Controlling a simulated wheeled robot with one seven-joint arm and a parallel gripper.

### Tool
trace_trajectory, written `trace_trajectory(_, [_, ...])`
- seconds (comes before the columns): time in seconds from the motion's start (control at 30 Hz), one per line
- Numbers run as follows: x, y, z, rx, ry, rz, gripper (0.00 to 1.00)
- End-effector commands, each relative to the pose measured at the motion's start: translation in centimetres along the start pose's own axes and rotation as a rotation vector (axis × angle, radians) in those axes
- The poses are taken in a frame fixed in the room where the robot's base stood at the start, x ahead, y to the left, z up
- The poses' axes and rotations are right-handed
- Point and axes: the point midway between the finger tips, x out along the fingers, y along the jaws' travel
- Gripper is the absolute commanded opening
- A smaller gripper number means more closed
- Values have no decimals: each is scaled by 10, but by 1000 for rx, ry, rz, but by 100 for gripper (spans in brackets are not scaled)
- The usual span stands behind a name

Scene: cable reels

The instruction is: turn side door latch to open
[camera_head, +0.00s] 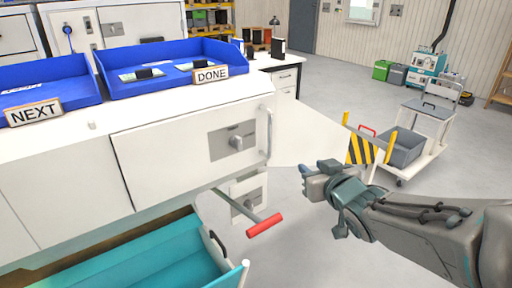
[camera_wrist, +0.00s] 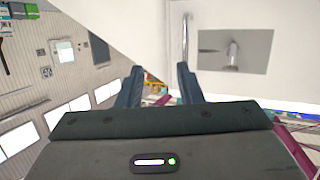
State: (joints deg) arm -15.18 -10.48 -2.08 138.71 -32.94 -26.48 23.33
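A grey latch plate with a short lever (camera_head: 236,143) is on the white cabinet's front panel (camera_head: 165,158). It also shows in the wrist view as a grey plate with a lever (camera_wrist: 235,50), right of a vertical bar handle (camera_wrist: 185,38). The bar handle (camera_head: 268,130) is at the panel's right edge in the head view. A second latch plate (camera_head: 249,204) is lower down. I cannot tell which latch is the side door's. My gripper (camera_head: 314,172) is right of the cabinet, apart from both latches. In the wrist view its blue fingers (camera_wrist: 158,86) are spread and empty.
A red-ended lever (camera_head: 264,225) sticks out below the panel, above a teal bin (camera_head: 165,265). A white flat panel (camera_head: 308,140) juts right from the cabinet. Blue trays (camera_head: 170,83) stand on top.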

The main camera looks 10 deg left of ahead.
Motion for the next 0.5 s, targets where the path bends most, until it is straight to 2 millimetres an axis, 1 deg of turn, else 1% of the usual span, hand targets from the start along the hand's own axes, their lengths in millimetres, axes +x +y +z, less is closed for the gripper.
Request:
trace_trajectory(0.03, [10, -18, 3, -8, 54, -69, 33])
trace_trajectory(0.1, [16, -39, -2, -12, 124, -157, 33])
trace_trajectory(0.2, [19, -64, -8, -13, 198, -263, 33])
trace_trajectory(0.3, [19, -80, -11, -9, 241, -333, 33])
trace_trajectory(0.4, [19, -88, -14, -8, 263, -367, 33])
trace_trajectory(0.5, [26, -93, -16, -7, 267, -377, 33])
